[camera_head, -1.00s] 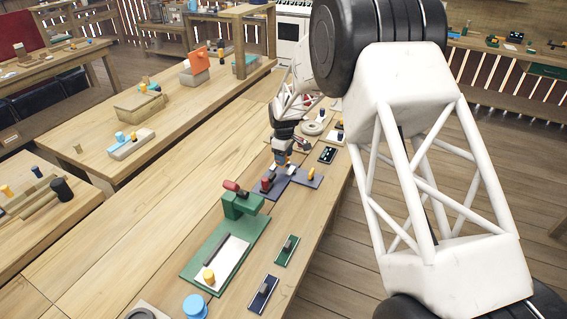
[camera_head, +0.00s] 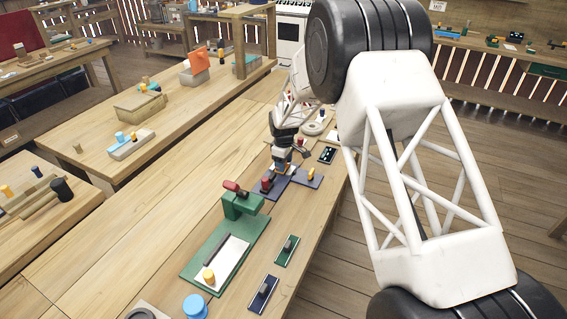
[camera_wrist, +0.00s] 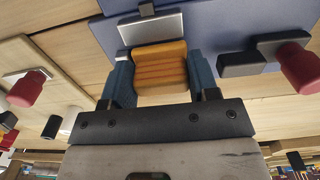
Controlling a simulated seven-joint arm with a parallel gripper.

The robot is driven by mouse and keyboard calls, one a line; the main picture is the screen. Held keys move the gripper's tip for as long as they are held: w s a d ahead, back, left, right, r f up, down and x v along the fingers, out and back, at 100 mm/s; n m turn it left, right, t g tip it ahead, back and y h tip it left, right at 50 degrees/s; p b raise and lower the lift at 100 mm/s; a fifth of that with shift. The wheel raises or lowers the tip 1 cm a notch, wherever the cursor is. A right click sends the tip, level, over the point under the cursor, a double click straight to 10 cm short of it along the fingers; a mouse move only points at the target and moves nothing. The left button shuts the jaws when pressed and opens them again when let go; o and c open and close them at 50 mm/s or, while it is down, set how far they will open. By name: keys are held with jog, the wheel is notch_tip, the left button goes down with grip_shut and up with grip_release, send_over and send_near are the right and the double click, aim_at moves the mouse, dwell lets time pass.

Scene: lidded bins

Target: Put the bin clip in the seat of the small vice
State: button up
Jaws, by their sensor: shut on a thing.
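In the wrist view an orange ribbed piece, which I take for the bin clip (camera_wrist: 160,68), sits between the two blue fingers of my gripper (camera_wrist: 160,80). My gripper is shut on its sides. Just beyond it is a silver block (camera_wrist: 152,30) on a blue plate (camera_wrist: 235,25), seemingly part of the small vice. A dark jaw with a red knob (camera_wrist: 302,68) stands to the right on that plate. In the head view my gripper (camera_head: 283,168) is low over the blue vice plate (camera_head: 272,191), beside a red knob (camera_head: 267,181). I cannot tell whether the clip touches the seat.
A green clamp fixture (camera_head: 238,206) stands in front of the vice, with small green (camera_head: 287,250) and blue (camera_head: 263,294) plates nearby. A small plate with an orange piece (camera_head: 311,173) lies right of the vice.

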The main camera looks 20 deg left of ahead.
jog(key=o, duration=1)
jog(key=shift+f, duration=0.1)
notch_tip(320, 180, up, 12)
dwell(0.5)
dwell(0.8)
